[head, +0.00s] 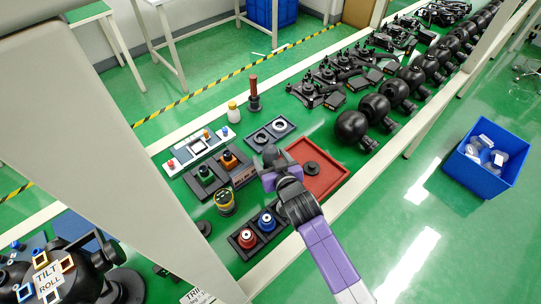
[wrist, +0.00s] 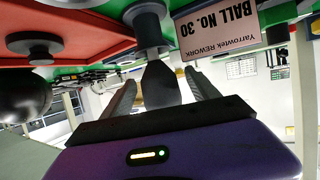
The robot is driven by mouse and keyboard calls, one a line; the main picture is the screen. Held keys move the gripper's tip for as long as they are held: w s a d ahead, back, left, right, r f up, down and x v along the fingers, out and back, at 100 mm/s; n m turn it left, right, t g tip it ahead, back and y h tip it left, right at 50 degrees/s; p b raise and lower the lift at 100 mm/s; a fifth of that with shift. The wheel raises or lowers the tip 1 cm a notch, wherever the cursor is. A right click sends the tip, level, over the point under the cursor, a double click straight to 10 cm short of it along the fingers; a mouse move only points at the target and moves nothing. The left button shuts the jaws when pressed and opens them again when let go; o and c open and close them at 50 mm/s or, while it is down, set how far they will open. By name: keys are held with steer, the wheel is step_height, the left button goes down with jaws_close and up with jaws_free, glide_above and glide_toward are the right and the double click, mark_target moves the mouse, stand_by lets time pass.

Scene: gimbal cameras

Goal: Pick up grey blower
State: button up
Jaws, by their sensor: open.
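The grey blower (wrist: 160,82) looks like a dark grey tapered body with a lighter grey collar, upside down in the wrist view. It lies between the two fingers of my gripper (wrist: 160,95), which are open on either side of it. I cannot tell whether either finger touches it. In the head view, a dark grey rounded shape that appears to be the blower (head: 270,153) shows at the tip of my gripper (head: 274,166), beside the red tray. My arm hides part of this spot.
A red tray (head: 326,184) holding a black disc lies right of my gripper. A box labelled "BALL No. 30" (wrist: 234,28) is close by in the wrist view. Fixtures with green and orange parts (head: 207,175) stand left. Red and blue spools (head: 247,238) sit in front.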

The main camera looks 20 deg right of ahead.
steer(key=shift+c, duration=0.4)
jaws_close()
step_height(320, 180, up, 20)
steer(key=b, duration=0.1)
stand_by(0.3)
